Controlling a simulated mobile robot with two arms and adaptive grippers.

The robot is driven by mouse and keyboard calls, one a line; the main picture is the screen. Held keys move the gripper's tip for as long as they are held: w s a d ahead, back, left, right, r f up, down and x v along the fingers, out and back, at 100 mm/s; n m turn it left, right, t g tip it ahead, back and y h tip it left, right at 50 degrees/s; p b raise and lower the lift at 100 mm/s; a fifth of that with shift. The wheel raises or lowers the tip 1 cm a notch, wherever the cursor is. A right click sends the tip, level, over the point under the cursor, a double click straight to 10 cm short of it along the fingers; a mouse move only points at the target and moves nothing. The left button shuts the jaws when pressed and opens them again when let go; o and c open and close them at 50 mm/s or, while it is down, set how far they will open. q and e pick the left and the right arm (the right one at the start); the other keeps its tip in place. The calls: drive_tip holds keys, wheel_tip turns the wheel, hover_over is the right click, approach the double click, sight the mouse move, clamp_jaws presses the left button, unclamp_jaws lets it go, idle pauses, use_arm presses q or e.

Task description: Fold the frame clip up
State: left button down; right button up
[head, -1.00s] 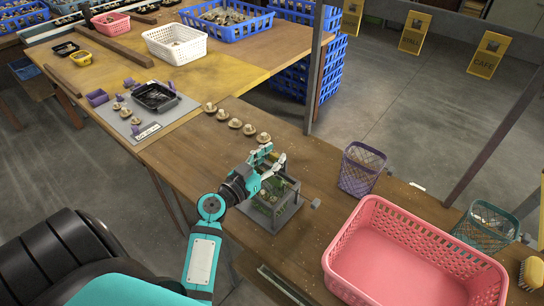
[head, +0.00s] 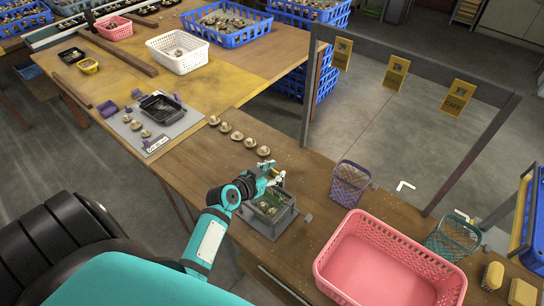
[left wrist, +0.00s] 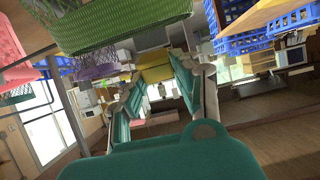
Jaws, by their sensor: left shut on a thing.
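The grey metal frame (head: 283,222) stands on the wooden table and holds a tray of mushrooms (head: 268,204). My left gripper (head: 277,179) is at the frame's far upper edge. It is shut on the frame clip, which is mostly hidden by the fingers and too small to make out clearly. My right gripper is not in view.
A pink basket (head: 392,245) stands right of the frame. A purple mesh basket (head: 350,184) and a green mesh basket (head: 454,238) are behind it. Several mushrooms (head: 237,135) lie in a row behind my arm. A black tray (head: 161,108) sits on a grey mat at left.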

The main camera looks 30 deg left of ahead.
use_arm(q)
drive_tip(key=g+p, duration=0.1)
drive_tip(key=r+g+p, duration=0.1)
drive_tip(key=p, duration=0.1)
drive_tip(key=w+p, duration=0.1)
drive_tip(key=shift+w+r+g+p, duration=0.1)
drive_tip(key=shift+r+g+p, duration=0.15)
drive_tip(key=shift+g+p, duration=0.15)
drive_tip(key=shift+w+f+g+p, duration=0.15)
drive_tip(key=shift+w+g+p, duration=0.2)
drive_tip(key=shift+g, duration=0.45)
drive_tip(key=shift+w+d+f+g+y+b, duration=0.15)
drive_tip(key=shift+w+g, duration=0.3)
drive_tip(key=shift+g, duration=0.95)
drive_tip(key=shift+w+f+g+y+b, duration=0.15)
drive_tip(key=shift+w+g, duration=0.3)
drive_tip(key=shift+g, duration=0.95)
drive_tip(key=shift+w+d+f+g+y+b, duration=0.15)
drive_tip(key=shift+w+g, duration=0.3)
drive_tip(key=shift+g, duration=0.95)
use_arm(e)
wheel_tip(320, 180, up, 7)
use_arm(q)
drive_tip(key=shift+a, duration=0.1)
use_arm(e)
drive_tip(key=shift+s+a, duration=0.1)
use_arm(q)
drive_tip(key=c, duration=1)
unclamp_jaws()
drive_tip(key=shift+f, duration=0.1)
